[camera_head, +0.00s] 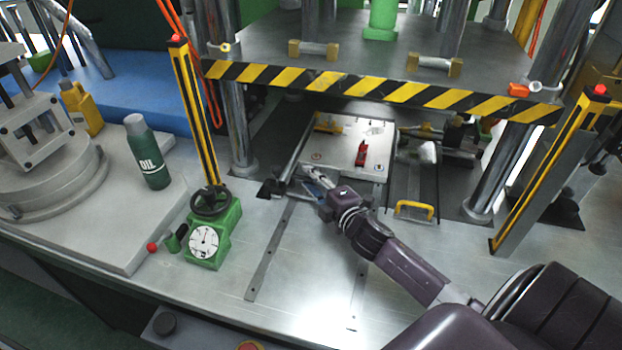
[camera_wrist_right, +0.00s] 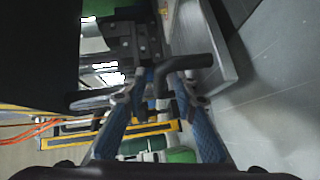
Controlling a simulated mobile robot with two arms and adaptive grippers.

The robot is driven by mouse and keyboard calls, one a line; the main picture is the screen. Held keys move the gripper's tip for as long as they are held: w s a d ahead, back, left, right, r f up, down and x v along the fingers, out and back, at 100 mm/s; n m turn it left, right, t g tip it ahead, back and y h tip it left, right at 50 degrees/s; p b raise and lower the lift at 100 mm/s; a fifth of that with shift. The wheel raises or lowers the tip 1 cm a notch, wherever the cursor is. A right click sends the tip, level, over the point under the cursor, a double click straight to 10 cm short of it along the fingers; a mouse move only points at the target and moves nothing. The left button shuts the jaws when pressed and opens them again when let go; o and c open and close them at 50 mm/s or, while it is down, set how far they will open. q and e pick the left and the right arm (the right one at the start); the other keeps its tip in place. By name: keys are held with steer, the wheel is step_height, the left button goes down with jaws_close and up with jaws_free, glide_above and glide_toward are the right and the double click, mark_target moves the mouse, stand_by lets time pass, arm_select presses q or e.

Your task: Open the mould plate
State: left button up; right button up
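The mould plate (camera_head: 343,167) is a flat pale plate lying under the raised press platen in the head view. A small red part (camera_head: 361,153) stands on its top. My right gripper (camera_head: 306,178) is at the plate's near left corner. In the right wrist view its two blue-padded fingers (camera_wrist_right: 158,88) are apart, with a dark bent handle (camera_wrist_right: 190,62) between or just beyond the tips. I see no clear grip on the handle. The gripper hides part of that corner in the head view. My left gripper is not in view.
A yellow-black striped platen edge (camera_head: 380,88) hangs above the plate. A green gauge unit (camera_head: 212,232) and an oil bottle (camera_head: 147,152) stand left. A yellow handle (camera_head: 414,208) lies right.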

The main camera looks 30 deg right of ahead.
steer(key=shift+w, duration=0.1)
jaws_close()
steer(key=shift+f, duration=0.1)
stand_by(0.4)
